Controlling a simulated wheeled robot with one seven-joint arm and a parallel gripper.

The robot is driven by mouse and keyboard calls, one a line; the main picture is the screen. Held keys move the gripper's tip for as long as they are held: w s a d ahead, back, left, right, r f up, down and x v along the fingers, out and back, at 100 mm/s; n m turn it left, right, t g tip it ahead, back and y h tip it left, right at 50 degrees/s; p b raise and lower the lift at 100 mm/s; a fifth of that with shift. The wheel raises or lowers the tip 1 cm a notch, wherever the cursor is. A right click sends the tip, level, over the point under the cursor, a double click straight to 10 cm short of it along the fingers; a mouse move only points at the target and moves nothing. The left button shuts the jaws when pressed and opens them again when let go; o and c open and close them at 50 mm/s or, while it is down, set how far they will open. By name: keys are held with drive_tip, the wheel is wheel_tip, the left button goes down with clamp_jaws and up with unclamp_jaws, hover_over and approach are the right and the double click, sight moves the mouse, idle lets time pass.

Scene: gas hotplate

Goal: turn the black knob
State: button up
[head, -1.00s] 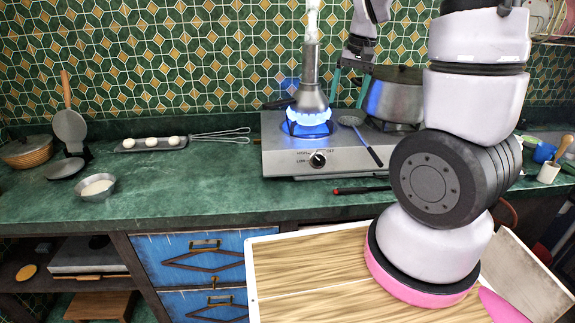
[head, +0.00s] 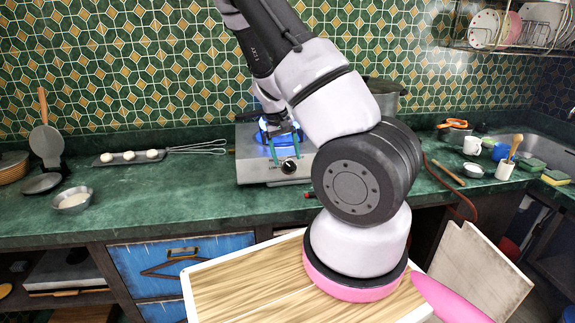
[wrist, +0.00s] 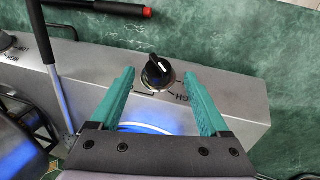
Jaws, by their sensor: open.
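The black knob (head: 289,166) is on the front face of the silver gas hotplate (head: 262,172), below a lit blue burner. In the wrist view the knob (wrist: 158,72) has a white mark and shows between the tips of my gripper's two teal fingers (wrist: 159,75). The fingers are wide apart and hold nothing. I cannot tell how far the tips are from the knob. In the head view my gripper (head: 279,133) is over the hotplate's front, above the knob, partly hidden by my arm.
A second knob (wrist: 7,42) is at the hotplate's other end. A pot (head: 384,95) stands at the back, mostly behind my arm. A long-handled tool (wrist: 46,55) leans over the front, and a dark red-tipped handle (wrist: 115,8) lies on the green counter (head: 150,195).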

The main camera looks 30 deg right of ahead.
sight(291, 165)
drive_tip(key=shift+x, duration=1.85)
clamp_jaws()
drive_tip(key=shift+d, duration=0.1)
drive_tip(key=m+y, duration=0.2)
drive_tip(key=y, duration=0.1)
drive_tip(key=shift+s+d+t, duration=0.1)
drive_tip(key=shift+d+t, duration=0.25)
drive_tip(key=shift+t, duration=0.05)
drive_tip(key=shift+m+t+y, duration=1)
drive_tip(key=shift+m+y, duration=0.3)
drive_tip(key=shift+y, duration=0.9)
drive_tip(key=shift+s, duration=0.1)
